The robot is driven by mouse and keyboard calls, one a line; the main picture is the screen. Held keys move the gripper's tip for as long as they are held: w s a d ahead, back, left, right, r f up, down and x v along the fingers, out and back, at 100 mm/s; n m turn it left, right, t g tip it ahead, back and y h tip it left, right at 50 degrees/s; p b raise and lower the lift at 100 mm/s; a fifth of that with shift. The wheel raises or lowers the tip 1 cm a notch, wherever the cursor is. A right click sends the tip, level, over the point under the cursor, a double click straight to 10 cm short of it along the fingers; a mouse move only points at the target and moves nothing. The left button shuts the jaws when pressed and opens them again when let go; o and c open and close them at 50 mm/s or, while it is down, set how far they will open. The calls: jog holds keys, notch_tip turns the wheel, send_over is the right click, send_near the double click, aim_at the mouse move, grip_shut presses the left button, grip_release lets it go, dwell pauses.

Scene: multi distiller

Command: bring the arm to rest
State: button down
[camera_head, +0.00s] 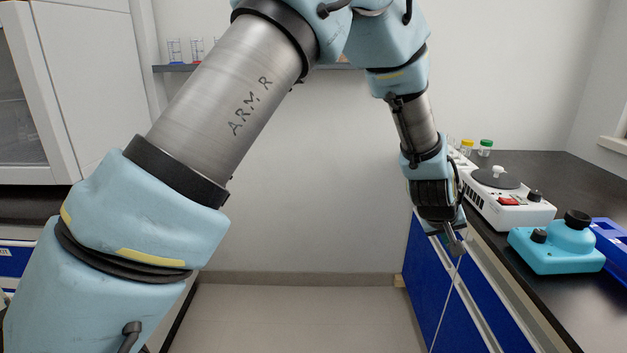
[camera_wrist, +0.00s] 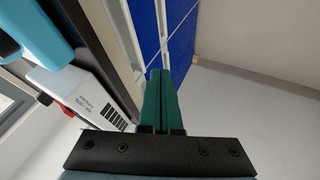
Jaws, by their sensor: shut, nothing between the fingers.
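My gripper (camera_head: 456,246) hangs at the end of my arm, in front of the blue cabinet fronts and beside the dark bench's front edge. In the wrist view my gripper (camera_wrist: 162,78) shows two green fingers pressed together with nothing between them. The upper part of my arm fills the left and top of the head view.
A dark bench (camera_head: 545,185) runs along the right. On it stand a white device (camera_head: 507,208), a turquoise device (camera_head: 556,248), a blue rack (camera_head: 612,240) and small capped bottles (camera_head: 486,147). Blue cabinets (camera_head: 425,265) lie below. The floor (camera_head: 290,315) in the middle is clear.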

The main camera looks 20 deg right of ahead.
jog(key=w+a+r+n+y+p, duration=0.1)
jog(key=w+a+r, duration=0.3)
jog(key=a, duration=0.6)
jog(key=w+a+r+t+y+p, duration=0.1)
jog(key=w+a+r+y, duration=0.1)
jog(key=w+a, duration=0.7)
jog(key=w+a+r+n+y+p, duration=0.1)
jog(key=w+a+r+p, duration=0.15)
jog(key=a, duration=0.95)
jog(key=s+a+r+y, duration=0.1)
jog(key=s+a, duration=0.1)
jog(key=a, duration=0.6)
jog(key=s+a+r+n+g+y+p, duration=0.1)
jog(key=s+a+r, duration=0.1)
jog(key=a, duration=0.7)
jog(key=s+a+r+n, duration=0.1)
jog(key=s+a+r, duration=0.1)
jog(key=a, duration=0.6)
jog(key=shift+s+a+r+g+y+p, duration=0.2)
jog(key=shift+s+g+y+p, duration=0.15)
jog(key=shift+s, duration=0.2)
